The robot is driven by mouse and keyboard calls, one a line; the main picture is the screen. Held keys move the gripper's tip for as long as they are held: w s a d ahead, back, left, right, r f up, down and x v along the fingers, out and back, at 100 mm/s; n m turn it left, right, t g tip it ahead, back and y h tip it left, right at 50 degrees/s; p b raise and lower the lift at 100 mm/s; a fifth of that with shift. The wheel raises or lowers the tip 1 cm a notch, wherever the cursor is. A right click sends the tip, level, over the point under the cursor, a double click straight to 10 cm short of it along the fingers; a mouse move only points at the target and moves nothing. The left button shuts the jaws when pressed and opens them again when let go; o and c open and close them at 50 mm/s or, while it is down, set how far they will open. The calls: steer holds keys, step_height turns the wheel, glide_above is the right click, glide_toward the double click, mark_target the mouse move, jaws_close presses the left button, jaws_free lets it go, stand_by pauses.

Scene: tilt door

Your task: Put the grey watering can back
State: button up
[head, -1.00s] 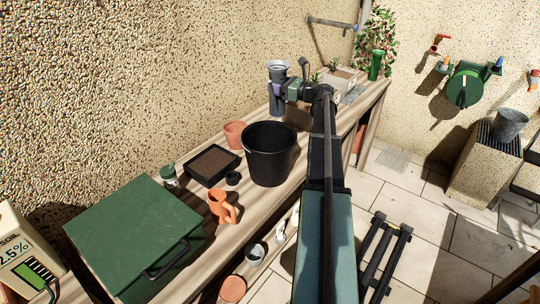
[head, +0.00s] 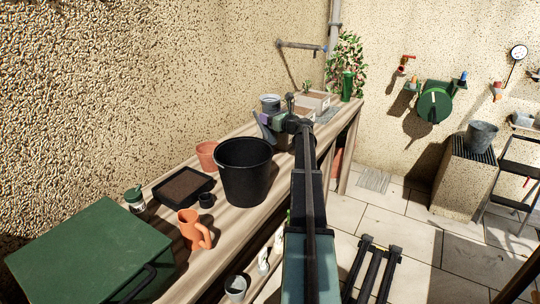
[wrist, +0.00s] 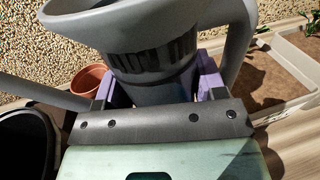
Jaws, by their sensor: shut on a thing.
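The grey watering can (head: 269,104) is over the far part of the wooden bench in the head view, beyond the black bucket. My gripper (head: 282,119) is shut on it. In the wrist view the can's wide grey rim and ribbed neck (wrist: 150,58) fill the upper middle. The purple fingers of my gripper (wrist: 155,85) sit on both sides of the neck. The can's handle curves down at the right and a grey tube runs out to the left. The can's base is hidden, so I cannot tell whether it touches the bench.
Planter boxes (head: 313,101) stand beyond the can. A metal bucket (head: 481,135) stands at right.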

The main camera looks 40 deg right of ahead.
mark_target(275, 138)
step_height(275, 138, down, 10)
steer(key=b, duration=0.7)
steer(key=shift+r, duration=0.25)
steer(key=shift+f, duration=0.2)
steer(key=o, duration=1.2)
steer(key=shift+r, duration=0.1)
steer(key=shift+s+r, duration=0.1)
steer(key=shift+r, duration=0.1)
steer(key=s, duration=1.1)
steer(key=shift+s+f, duration=0.1)
steer(key=shift+s, duration=0.3)
